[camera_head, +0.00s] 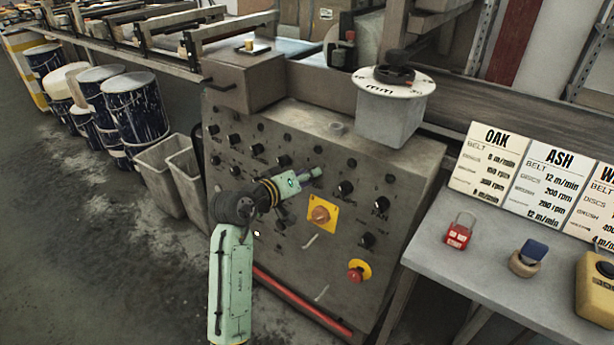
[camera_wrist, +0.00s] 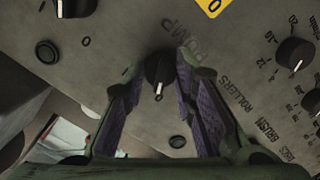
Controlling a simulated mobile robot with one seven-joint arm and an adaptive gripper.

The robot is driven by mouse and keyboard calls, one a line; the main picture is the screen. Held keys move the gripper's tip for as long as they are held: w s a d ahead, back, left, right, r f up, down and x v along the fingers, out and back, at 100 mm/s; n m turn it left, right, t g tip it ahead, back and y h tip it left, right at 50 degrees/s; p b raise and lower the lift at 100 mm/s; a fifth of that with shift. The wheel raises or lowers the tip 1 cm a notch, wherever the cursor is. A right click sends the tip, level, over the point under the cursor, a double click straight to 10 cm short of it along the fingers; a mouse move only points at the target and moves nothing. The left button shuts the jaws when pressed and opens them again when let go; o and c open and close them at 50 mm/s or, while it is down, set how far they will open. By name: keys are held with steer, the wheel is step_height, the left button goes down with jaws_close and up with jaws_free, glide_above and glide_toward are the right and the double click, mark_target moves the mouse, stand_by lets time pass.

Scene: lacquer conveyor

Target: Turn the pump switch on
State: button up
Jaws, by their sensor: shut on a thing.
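The pump switch (camera_wrist: 160,68) is a small black knob on the grey control panel (camera_head: 290,135), with the word PUMP beside it in the wrist view. Its pale pointer mark is turned toward the bottom of that view, near a 0 printed on the panel. My gripper (camera_wrist: 161,76) has its two purple-padded fingers on either side of the knob, shut on it. In the head view my gripper (camera_head: 313,173) reaches the panel's sloping face, and the pump switch cannot be made out there.
Several other black knobs sit around it, including one (camera_wrist: 295,54) at the right. A yellow-plated orange switch (camera_head: 320,214) and a red emergency stop (camera_head: 358,270) are lower on the panel. A table (camera_head: 440,262) with padlocks and cards stands at right; bins and drums stand left.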

jaws_close()
steer(key=shift+f+m+b, duration=0.15)
steer(key=shift+m+b, duration=0.25)
steer(key=shift+b, duration=0.15)
steer(key=shift+s+d+m+t+y+b, duration=0.1)
steer(key=shift+m+t+y+b, duration=0.2)
steer(key=shift+m+b, duration=2.35)
steer(key=shift+m+t+y+b, duration=0.3)
steer(key=shift+m+b, duration=2.15)
steer(key=shift+b, duration=0.4)
